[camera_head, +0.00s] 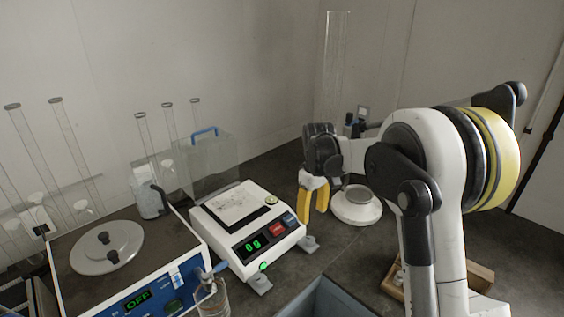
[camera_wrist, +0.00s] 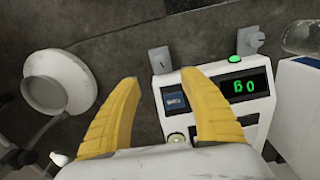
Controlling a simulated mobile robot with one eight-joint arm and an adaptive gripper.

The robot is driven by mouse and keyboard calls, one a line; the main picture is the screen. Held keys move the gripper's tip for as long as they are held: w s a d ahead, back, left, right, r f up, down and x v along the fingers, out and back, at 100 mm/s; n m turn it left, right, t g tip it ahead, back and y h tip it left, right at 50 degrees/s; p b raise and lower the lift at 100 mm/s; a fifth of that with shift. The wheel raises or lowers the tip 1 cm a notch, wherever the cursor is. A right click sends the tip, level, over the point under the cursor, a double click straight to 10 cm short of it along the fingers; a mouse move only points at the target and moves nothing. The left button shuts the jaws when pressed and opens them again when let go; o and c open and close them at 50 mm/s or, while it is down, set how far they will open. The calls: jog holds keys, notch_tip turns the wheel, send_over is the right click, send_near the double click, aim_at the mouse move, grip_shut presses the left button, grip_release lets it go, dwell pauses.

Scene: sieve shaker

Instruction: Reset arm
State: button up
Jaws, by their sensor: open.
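My gripper (camera_head: 314,205) has yellow fingers pointing down. My arm fills the right side of the head view.
A blue-fronted water bath (camera_head: 70,255) reads OFF, with a round lid (camera_head: 106,247). A grey bin (camera_head: 325,300) and tall glass tubes (camera_head: 336,70) are nearby.

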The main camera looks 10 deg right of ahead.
jog(key=s+r+m+t, duration=0.3)
jog(key=s+r, duration=0.9)
jog(key=s, duration=0.2)
jog(key=s+f+m+t, duration=0.2)
jog(key=s+m+t, duration=0.1)
jog(key=s, duration=1.3)
jog(key=shift+m+t, duration=0.3)
jog(key=shift+t, duration=0.3)
